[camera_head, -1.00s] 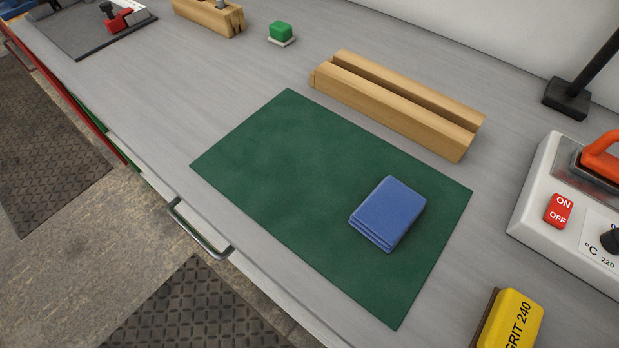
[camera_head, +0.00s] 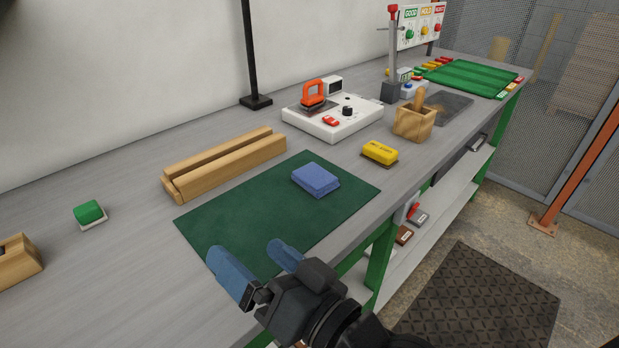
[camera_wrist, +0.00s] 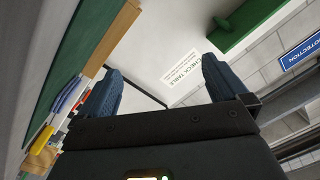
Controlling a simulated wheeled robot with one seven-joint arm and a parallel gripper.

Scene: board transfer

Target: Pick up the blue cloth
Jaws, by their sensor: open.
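The blue cloth (camera_head: 316,179) is a folded stack lying on the right part of a dark green mat (camera_head: 215,225) on the grey bench. My gripper (camera_head: 257,262) has blue fingertips, spread apart and empty, near the mat's front edge in the head view. The cloth is apart from it, farther back and to the right. In the wrist view my gripper (camera_wrist: 160,88) is also open with nothing between its fingers. A blue item shows at the left there, but I cannot tell if it is the cloth.
A wooden grooved block (camera_head: 225,163) lies behind the mat. A yellow grit block (camera_head: 380,153) sits right of the cloth, with a wooden box (camera_head: 414,122) beyond. A white heater unit (camera_head: 332,118) stands behind. A green block (camera_head: 89,213) sits at the left.

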